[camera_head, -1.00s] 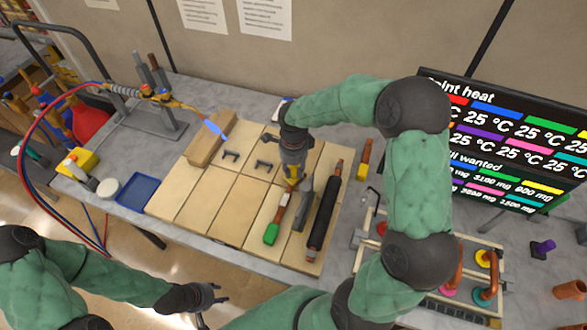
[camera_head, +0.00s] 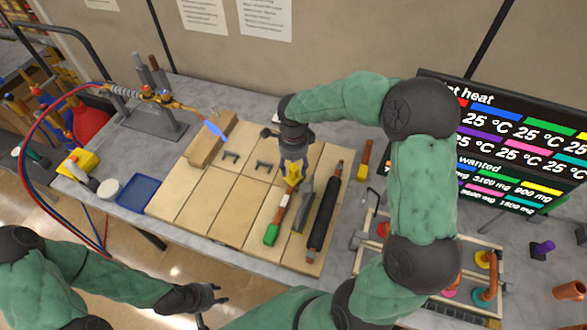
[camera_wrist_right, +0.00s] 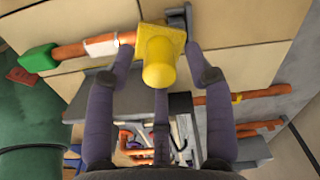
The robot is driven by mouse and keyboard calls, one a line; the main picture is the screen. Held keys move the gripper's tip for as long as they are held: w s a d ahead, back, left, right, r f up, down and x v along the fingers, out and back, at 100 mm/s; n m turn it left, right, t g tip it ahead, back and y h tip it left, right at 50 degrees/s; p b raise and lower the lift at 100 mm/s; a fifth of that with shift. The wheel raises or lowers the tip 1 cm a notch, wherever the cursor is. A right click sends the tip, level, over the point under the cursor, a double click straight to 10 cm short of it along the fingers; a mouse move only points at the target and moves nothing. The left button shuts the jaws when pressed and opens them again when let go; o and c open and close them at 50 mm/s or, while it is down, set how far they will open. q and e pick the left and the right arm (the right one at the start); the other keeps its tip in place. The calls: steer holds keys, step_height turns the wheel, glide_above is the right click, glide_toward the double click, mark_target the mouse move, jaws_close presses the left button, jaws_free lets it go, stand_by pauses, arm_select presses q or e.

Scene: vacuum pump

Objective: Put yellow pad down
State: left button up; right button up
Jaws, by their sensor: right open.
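The yellow pad (camera_head: 294,172) is a small yellow block with a rounded knob, on the wooden board beside the top of the green-ended copper tube (camera_head: 276,221). My right gripper (camera_head: 294,166) is directly above it, fingers spread. In the right wrist view the pad (camera_wrist_right: 160,60) lies between the two open fingertips (camera_wrist_right: 164,66), with a visible gap on each side. Its knob points towards the camera. Whether its underside rests fully on the board is hidden. My left gripper (camera_head: 218,295) is off the table's front edge, empty, with its fingers apart.
A black roller (camera_head: 325,212) and a grey wedge-like part (camera_head: 303,205) lie right of the tube. Two small black handles (camera_head: 230,155) stand on the board (camera_head: 205,190). A torch with a blue flame (camera_head: 215,131) is at the left. A wooden-framed rack (camera_head: 460,232) stands at right.

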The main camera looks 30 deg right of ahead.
mark_target(294, 167)
step_height(294, 167, up, 10)
steer(key=shift+f+p, duration=0.15)
steer(key=shift+p, duration=0.25)
